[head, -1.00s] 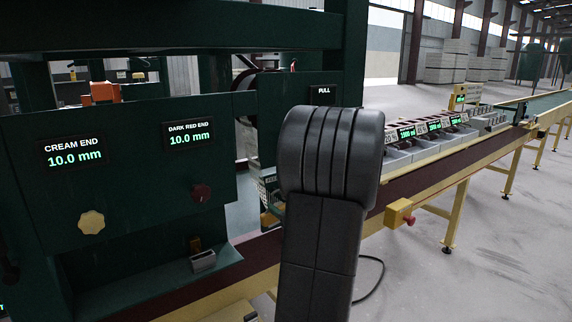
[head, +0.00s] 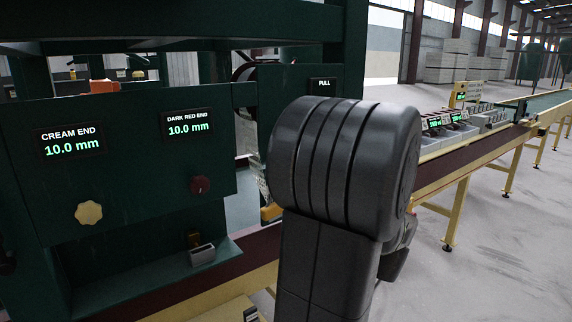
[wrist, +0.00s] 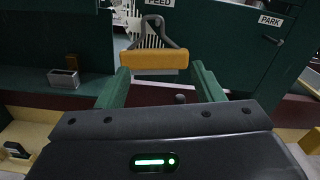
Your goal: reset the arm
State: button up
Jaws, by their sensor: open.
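My arm's dark rounded link fills the middle of the head view and hides what is behind it. My gripper (wrist: 160,85) shows in the wrist view, its two green fingers apart with nothing held between them. Beyond the fingertips is a yellow-orange grip on a grey bracket (wrist: 155,60), under a sign reading FEED. From this view I cannot tell how far the grip is from the fingers. In the head view the gripper is hidden behind my arm.
A dark green machine panel (head: 120,180) stands at left, its displays reading 10.0 mm, with a cream knob (head: 88,213) and a dark red knob (head: 200,185). The floor (head: 500,240) at right is clear.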

jog(key=p+x, duration=0.2)
jog(key=x, duration=0.9)
jog(key=shift+w+a, duration=0.25)
jog(key=shift+w, duration=0.05)
jog(key=s+d+p, duration=0.1)
jog(key=s+d+r+p, duration=0.1)
jog(key=shift+s+d+r, duration=0.1)
jog(key=shift+s+r, duration=0.15)
jog(key=shift+s, duration=0.15)
